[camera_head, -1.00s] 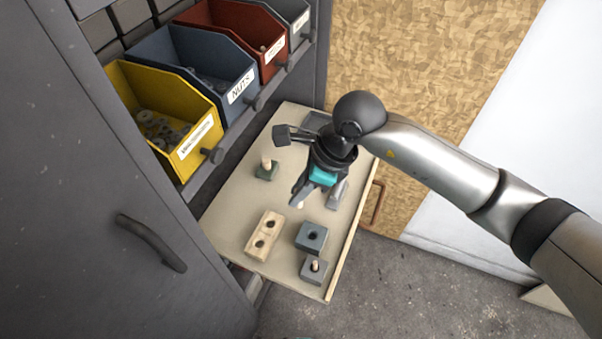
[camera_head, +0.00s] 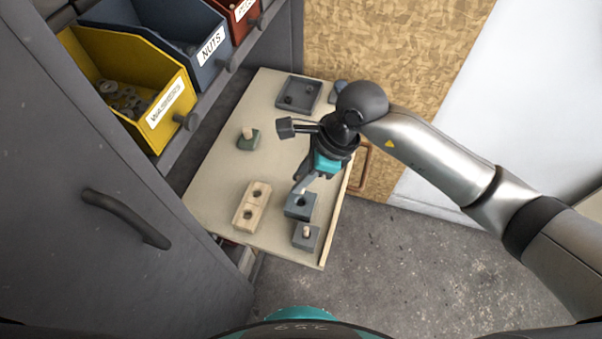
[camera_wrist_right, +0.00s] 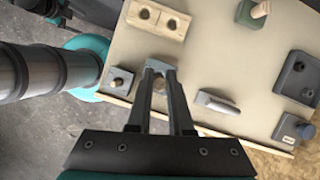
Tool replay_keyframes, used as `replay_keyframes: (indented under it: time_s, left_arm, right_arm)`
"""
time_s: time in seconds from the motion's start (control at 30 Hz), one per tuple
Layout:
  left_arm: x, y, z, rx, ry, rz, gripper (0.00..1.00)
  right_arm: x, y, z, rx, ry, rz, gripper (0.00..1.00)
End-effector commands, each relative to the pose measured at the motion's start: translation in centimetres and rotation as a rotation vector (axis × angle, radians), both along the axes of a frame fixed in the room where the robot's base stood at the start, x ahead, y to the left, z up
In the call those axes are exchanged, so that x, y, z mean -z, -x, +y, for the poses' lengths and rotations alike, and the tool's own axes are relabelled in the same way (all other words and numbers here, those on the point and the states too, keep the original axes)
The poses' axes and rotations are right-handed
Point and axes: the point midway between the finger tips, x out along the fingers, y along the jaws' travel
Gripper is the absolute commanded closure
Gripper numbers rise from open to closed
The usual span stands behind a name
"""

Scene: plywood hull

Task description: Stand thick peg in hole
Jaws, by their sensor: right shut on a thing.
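My right gripper (camera_head: 303,186) is above the front right part of the board, pointing down at the larger blue-grey block (camera_head: 299,207), which has a dark hole. In the right wrist view the two fingers (camera_wrist_right: 159,72) are shut on a pale peg (camera_wrist_right: 158,88), seen nearly end-on between them. The block lies behind the fingertips there. The peg's lower end is mostly hidden, so I cannot tell whether it enters the hole. My left gripper is not in view.
A smaller grey block (camera_head: 305,238) holding a thin peg stands close in front. A two-hole wooden block (camera_head: 245,212) is to the left, a green block with a peg (camera_head: 248,143) behind. A dark tray (camera_head: 282,98) lies at the back. Bins stand left.

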Motion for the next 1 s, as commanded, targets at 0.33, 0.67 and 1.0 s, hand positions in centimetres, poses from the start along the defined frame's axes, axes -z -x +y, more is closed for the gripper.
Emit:
replay_keyframes:
  time_s: [0.33,0.67,1.0]
  left_arm:
    - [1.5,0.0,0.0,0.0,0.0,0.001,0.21]
    - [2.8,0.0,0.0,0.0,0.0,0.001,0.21]
    - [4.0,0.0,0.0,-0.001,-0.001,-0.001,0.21]
  right_arm:
    - [2.0,0.0,0.0,0.001,-0.001,0.001,1.0]
    - [3.6,0.0,0.0,0.001,-0.002,0.001,1.0]
    - [5.3,0.0,0.0,0.0,-0.001,0.001,1.0]
